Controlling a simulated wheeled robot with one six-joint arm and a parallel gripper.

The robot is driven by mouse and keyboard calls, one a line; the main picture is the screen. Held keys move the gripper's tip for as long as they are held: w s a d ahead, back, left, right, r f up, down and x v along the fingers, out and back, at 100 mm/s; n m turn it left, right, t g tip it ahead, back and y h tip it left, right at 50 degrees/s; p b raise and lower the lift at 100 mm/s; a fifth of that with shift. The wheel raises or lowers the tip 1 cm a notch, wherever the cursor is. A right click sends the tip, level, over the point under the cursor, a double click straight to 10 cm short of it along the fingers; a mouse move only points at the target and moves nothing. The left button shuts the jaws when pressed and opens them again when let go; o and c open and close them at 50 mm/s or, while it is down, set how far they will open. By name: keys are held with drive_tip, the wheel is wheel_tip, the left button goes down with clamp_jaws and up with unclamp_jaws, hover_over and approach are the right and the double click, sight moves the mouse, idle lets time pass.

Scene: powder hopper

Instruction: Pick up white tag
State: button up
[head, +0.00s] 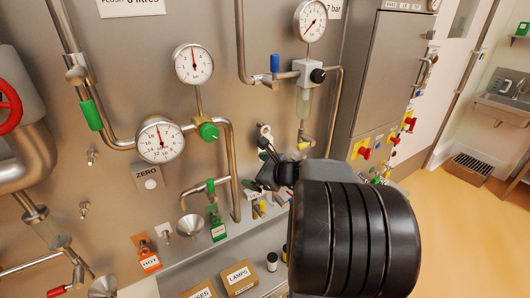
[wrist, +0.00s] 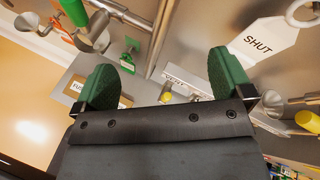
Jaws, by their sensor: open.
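A white tag (wrist: 268,42) marked SHUT shows at the upper right of the wrist view, against the metal panel. A pale ring or loop (wrist: 304,12) is just above it. My gripper (wrist: 165,80) is open, with green pads on both fingers and nothing between them. The tag is beyond and to the right of the right finger, which overlaps its lower left edge. In the head view my gripper (head: 268,174) is close to the panel, with my dark wrist in front. I cannot make out the SHUT tag clearly there.
An orange HOT tag (head: 147,253) and a green tag (head: 217,227) hang left of my gripper. A funnel (head: 190,225), pipes and gauges (head: 161,140) project from the panel. A LAMPS box (head: 239,279) stands on the ledge below. Open floor (head: 460,220) is at right.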

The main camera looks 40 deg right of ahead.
drive_tip(key=d+m+t+h, duration=0.35)
drive_tip(key=d+m, duration=0.45)
drive_tip(key=d, duration=0.3)
drive_tip(key=shift+g+h, duration=0.25)
drive_tip(key=shift+h, duration=0.2)
drive_tip(key=shift+w+d+f+p, duration=0.15)
drive_tip(key=shift+w+f+p, duration=0.2)
drive_tip(key=shift+w, duration=1.75)
drive_tip(key=shift+w+d+f+p, duration=0.2)
drive_tip(key=shift+w+f, duration=0.3)
drive_tip(key=shift+w, duration=1.65)
drive_tip(key=shift+w+d+f+p, duration=0.1)
drive_tip(key=shift+w+f+p, duration=0.3)
drive_tip(key=shift+w, duration=1.7)
drive_tip(key=shift+c, duration=0.3)
drive_tip(key=c, duration=1)
drive_tip(key=shift+o, duration=0.2)
drive_tip(key=shift+r, duration=0.15)
